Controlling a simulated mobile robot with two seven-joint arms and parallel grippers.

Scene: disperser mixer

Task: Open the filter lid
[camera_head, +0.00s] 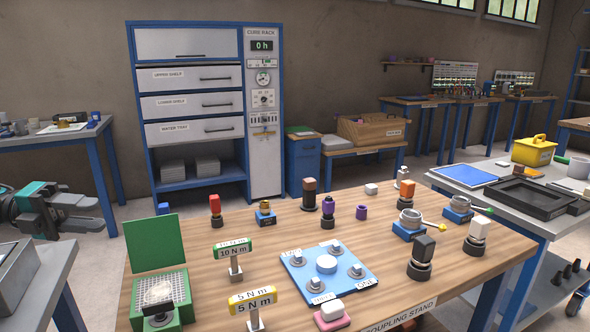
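A green box (174,284) stands at the near left corner of the wooden table. It has a pale round mesh-like patch on top and a black block at its front. A flat green panel (155,243) stands upright at the box's back edge, like a raised lid. I cannot tell for certain whether this is the filter. My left gripper (98,214), dark grey on a teal arm, is left of the table, well apart from the green box. Its fingers are seen at an angle and their gap is unclear. My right gripper is not in view.
Two torque signs, 10 N m (234,250) and 5 N m (252,301), stand just right of the green box. A blue plate (345,288) with knobs and several coupling pieces fill the wooden table (390,284). A grey side table (57,268) is at left.

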